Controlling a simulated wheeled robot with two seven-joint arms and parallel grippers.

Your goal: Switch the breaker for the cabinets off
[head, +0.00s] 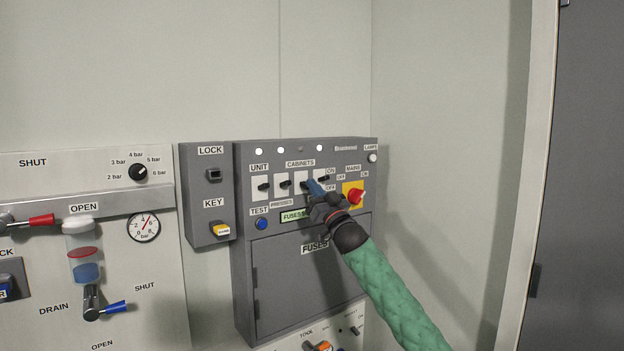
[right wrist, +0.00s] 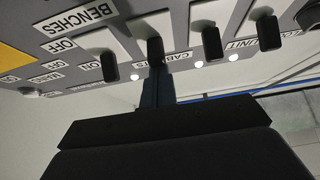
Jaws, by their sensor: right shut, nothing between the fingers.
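The cabinets breaker (head: 305,185) is the third black toggle from the left in the grey breaker box's row, under the CABINETS label. My right gripper (head: 314,187) is shut and empty, with its blue-grey fingertips just to the right of that toggle. In the right wrist view, turned upside down, the shut fingertips (right wrist: 156,88) line up with the cabinets toggle (right wrist: 155,52) and lie at its ON-side end. I cannot tell whether they touch it, nor its exact position. The ON and OFF labels stand right of the row. My left gripper is not in view.
A neighbouring toggle (right wrist: 108,66) stands close beside the cabinets one. The red mains switch (head: 355,196) on a yellow plate is right of my gripper. The key box (head: 208,180) stands left.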

